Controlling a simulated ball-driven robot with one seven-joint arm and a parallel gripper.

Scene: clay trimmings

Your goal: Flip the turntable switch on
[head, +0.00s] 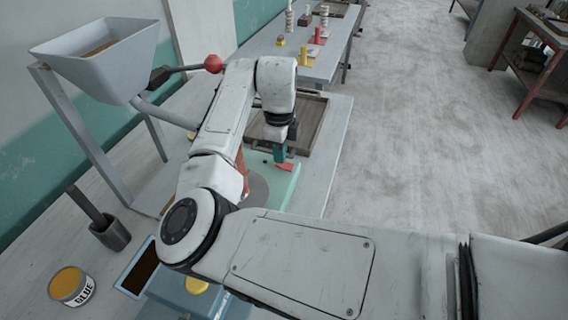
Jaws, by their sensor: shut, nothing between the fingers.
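The turntable shows as a grey disc (257,191) on a pale green base (284,190), just beyond my arm's elbow. My arm hides much of the disc and the base's left side. A brown clay-coloured piece (242,168) stands by the disc, partly behind my arm. A small red part (286,167) on the far end of the base looks like the switch; its position on or off cannot be told. My gripper (280,155) points down with its teal fingers shut and empty, right at the red part. Whether they touch cannot be told.
A wooden tray (312,128) lies just beyond the base. A grey hopper (98,65) and a red-knobbed lever (213,64) stand at the left. A glue can (72,286) and a dark holder (111,233) are at the near left. Open floor lies right.

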